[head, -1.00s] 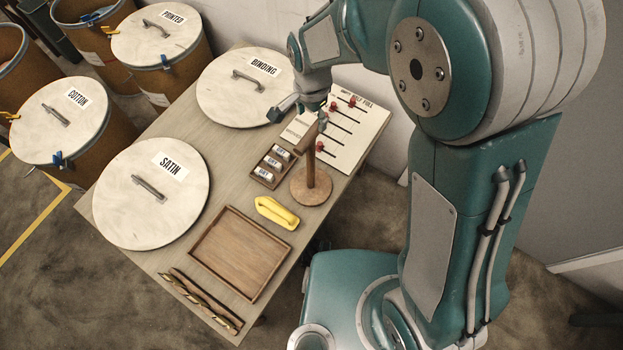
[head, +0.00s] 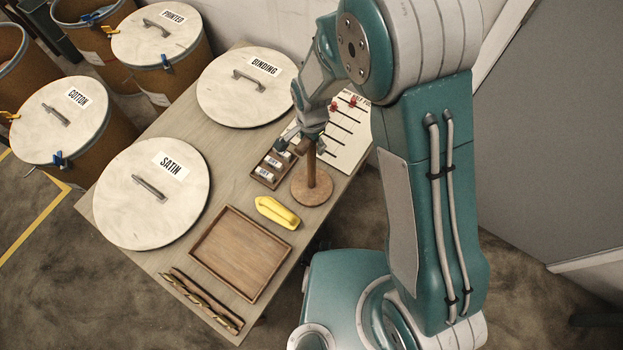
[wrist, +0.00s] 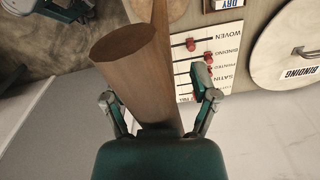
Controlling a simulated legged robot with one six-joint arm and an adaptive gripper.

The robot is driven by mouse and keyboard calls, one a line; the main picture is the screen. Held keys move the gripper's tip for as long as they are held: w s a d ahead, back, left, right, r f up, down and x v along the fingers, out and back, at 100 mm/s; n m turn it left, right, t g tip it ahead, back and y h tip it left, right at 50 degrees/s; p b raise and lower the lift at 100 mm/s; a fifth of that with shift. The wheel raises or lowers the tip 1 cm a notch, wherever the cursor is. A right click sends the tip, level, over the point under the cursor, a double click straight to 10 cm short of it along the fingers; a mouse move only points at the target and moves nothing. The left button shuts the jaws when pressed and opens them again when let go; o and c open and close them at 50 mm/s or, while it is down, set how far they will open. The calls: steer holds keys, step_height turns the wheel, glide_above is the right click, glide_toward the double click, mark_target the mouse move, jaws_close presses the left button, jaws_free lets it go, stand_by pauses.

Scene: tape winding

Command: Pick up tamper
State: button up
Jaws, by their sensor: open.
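The tamper looks like a wooden tool with a round base (head: 312,190) and an upright post (head: 311,163), standing on the table. In the wrist view its thick wooden handle (wrist: 145,75) runs between my fingers, with its round end face toward the upper left. My gripper (wrist: 160,103) is open, with one finger on each side of the handle. Whether either finger touches the wood I cannot tell. In the head view my gripper (head: 304,143) is at the top of the post and hides part of the handle.
A white board with red sliders (head: 340,130) lies behind the tamper. A small labelled rack (head: 268,174) stands at its left, a yellow object (head: 277,213) in front. A wooden tray (head: 207,278) and round lids marked SATIN (head: 130,215) and BINDING (head: 225,105) occupy the table.

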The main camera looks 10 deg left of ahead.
steer(key=shift+r, duration=0.1)
jaws_close()
